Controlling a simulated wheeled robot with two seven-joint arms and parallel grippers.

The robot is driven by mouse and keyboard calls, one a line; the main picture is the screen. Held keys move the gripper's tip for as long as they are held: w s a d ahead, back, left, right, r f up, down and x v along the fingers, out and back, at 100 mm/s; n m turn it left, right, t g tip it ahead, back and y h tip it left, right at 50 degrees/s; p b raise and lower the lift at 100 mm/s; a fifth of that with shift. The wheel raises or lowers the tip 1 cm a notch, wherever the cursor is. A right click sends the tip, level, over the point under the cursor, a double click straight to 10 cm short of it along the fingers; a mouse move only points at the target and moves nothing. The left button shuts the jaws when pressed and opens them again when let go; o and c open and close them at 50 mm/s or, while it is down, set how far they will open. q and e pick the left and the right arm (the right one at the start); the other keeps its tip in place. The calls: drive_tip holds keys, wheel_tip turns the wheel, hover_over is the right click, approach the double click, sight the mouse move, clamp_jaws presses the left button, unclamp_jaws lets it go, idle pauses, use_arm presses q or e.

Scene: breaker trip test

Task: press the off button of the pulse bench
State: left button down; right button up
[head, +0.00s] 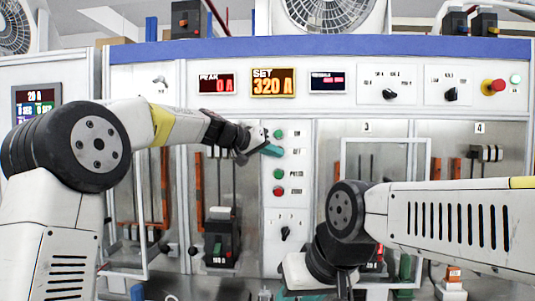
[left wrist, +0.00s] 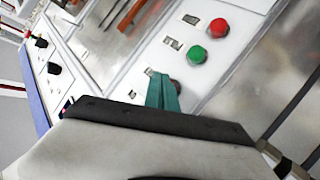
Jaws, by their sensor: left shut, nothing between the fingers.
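The pulse bench's button column (head: 288,215) is at the middle of the head view. It has a green button (head: 278,134) at the top, then the off button, a green pulse button (head: 279,174) and a red button (head: 278,191). My left gripper (head: 271,150) is shut and empty, its teal tips in front of the off button and hiding it. In the left wrist view the teal fingers (left wrist: 162,92) overlap a dark reddish button (left wrist: 177,86), partly hidden; I cannot tell whether they touch. My right gripper (head: 290,296) is low, mostly cut off by the picture's bottom edge.
The set display (head: 272,82) reads 320 A and the peak display (head: 217,84) reads 0 A. A red emergency knob (head: 493,86) is at upper right. A breaker (head: 221,240) stands in the left bay. A rotary switch (head: 286,233) sits below the buttons.

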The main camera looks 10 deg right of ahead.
use_arm(q)
drive_tip(key=shift+w, duration=0.15)
drive_tip(key=shift+w+d, duration=0.1)
drive_tip(key=shift+w, duration=0.15)
drive_tip(key=shift+w+d, duration=0.15)
drive_tip(key=shift+w, duration=0.3)
idle(0.7)
drive_tip(key=shift+s, duration=0.1)
drive_tip(key=shift+s+a, duration=0.25)
drive_tip(key=shift+s, duration=0.5)
drive_tip(key=shift+s, duration=0.1)
drive_tip(key=s, duration=0.2)
drive_tip(key=s+a, duration=0.1)
drive_tip(key=s, duration=0.1)
drive_tip(key=shift+s+a, duration=0.2)
drive_tip(key=shift+s, duration=0.1)
idle(0.5)
